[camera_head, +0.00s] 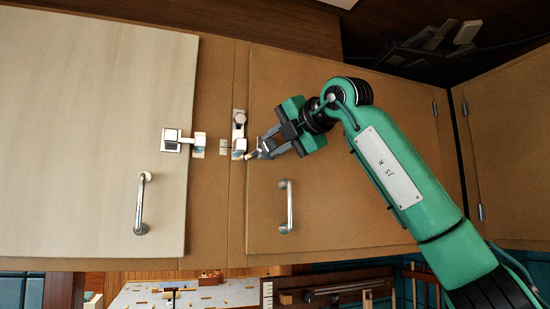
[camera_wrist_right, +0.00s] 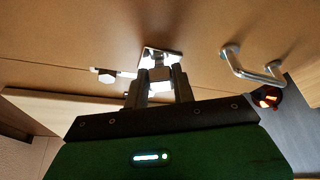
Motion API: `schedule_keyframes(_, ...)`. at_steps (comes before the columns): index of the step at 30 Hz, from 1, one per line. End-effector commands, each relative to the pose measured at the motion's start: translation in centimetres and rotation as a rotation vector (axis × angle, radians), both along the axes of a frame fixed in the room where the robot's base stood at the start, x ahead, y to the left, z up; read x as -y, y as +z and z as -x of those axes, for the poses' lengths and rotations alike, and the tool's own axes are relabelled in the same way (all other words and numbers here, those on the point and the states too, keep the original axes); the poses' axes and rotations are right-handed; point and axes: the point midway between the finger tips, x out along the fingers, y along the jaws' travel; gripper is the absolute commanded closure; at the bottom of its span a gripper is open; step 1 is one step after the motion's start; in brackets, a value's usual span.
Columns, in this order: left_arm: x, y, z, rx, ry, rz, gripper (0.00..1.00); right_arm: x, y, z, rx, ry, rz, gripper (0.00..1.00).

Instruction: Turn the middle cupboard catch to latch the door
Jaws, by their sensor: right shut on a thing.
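The middle cupboard catch (camera_head: 239,145) is a small bright metal fitting at the left edge of the brown middle door (camera_head: 340,200), beside the frame post. My right gripper (camera_head: 260,153) reaches it from the right. In the right wrist view, the fingers of my right gripper (camera_wrist_right: 158,92) are shut on the metal catch (camera_wrist_right: 160,75), with its plate behind them on the wood. The fingers partly hide the catch, so its exact turn angle is unclear. My left gripper is in neither view.
The pale left door (camera_head: 80,130) has its own metal catch (camera_head: 172,139) and bar handle (camera_head: 140,205). The middle door's bar handle (camera_head: 287,207) hangs just below my right gripper. A hinged side door (camera_head: 510,150) stands at the right. A cluttered worktop (camera_head: 185,294) lies below.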

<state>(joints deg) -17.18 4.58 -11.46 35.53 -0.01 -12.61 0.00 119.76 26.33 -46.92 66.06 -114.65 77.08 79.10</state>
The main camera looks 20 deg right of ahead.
Motion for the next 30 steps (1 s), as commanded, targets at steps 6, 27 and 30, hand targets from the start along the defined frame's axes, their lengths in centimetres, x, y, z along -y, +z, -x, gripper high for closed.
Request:
schedule_keyframes(6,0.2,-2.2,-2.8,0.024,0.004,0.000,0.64,0.1,-0.9,0.0,-0.007,-0.001,-0.200,0.97)
schedule_keyframes(27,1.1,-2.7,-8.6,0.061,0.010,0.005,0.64,0.2,-0.8,0.0,-0.019,-0.001,-0.534,0.97)
schedule_keyframes(30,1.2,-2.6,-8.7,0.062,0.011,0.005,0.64,0.2,-0.8,0.0,-0.020,-0.002,-0.541,0.97)
